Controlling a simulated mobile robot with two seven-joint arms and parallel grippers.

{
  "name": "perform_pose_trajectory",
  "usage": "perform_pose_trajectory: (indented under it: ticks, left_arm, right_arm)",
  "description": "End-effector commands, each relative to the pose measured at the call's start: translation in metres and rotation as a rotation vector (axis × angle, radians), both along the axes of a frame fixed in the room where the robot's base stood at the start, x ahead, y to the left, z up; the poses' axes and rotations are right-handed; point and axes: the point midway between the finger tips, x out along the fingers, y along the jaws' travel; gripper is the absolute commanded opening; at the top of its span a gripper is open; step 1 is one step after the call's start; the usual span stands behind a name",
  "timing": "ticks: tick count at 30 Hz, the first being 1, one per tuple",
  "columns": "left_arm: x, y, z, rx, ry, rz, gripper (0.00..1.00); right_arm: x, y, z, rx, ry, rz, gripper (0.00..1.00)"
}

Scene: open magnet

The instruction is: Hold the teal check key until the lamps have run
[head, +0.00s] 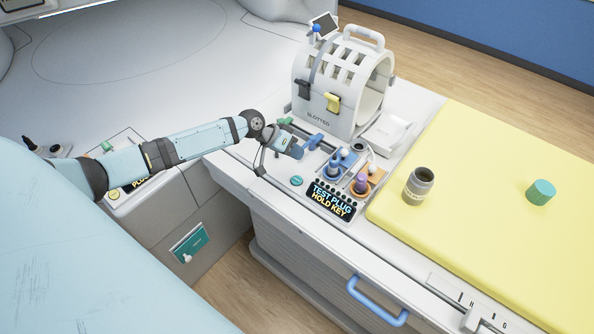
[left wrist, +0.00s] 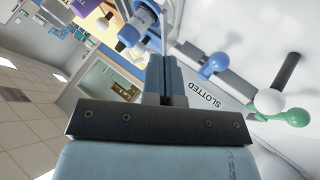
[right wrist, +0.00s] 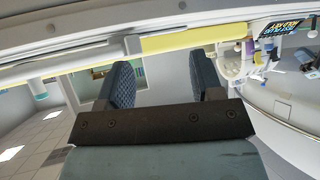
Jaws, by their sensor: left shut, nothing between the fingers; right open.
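The teal check key (head: 296,180) is a small round button left of the dark display (head: 331,200), which reads "TEST PLUG HOLD KEY". My left gripper (head: 299,151) is above the panel, up and behind the key in the head view, apart from it. In the left wrist view its fingers (left wrist: 166,80) are shut together with nothing between them; the key cannot be made out there. My right gripper (right wrist: 163,80) is open and empty in the right wrist view, away from the panel. I cannot tell from the small lamps by the display whether any is lit.
A blue-knobbed lever (head: 314,141) and a green knob (head: 285,121) are close to my left gripper. The white slotted coil (head: 335,95) stands behind. A grey jar (head: 418,186) and teal cylinder (head: 540,192) sit on the yellow pad (head: 480,200).

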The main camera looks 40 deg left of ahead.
Motion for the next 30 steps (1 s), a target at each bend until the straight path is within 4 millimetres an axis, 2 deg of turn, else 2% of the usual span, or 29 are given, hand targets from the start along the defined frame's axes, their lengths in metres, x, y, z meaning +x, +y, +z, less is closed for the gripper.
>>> perform_pose_trajectory:
  ticks: [4, 16, 21, 30]
  left_arm:
    - [0.000, 0.000, -0.017, -0.001, 0.002, 0.001, 0.00]
    - [0.000, 0.000, -0.075, 0.000, 0.001, 0.001, 0.00]
    - [0.000, 0.000, -0.082, 0.000, 0.001, 0.001, 0.00]
    - [0.000, 0.000, -0.081, 0.000, 0.000, 0.000, 0.00]
  right_arm:
    - [0.001, -0.002, -0.003, -0.011, -0.011, 0.010, 0.60]
    - [-0.002, 0.001, -0.047, -0.014, -0.003, 0.033, 0.60]
    - [0.001, 0.004, -0.050, -0.009, -0.005, 0.037, 0.60]
    - [0.003, 0.005, -0.044, -0.007, -0.014, 0.037, 0.60]
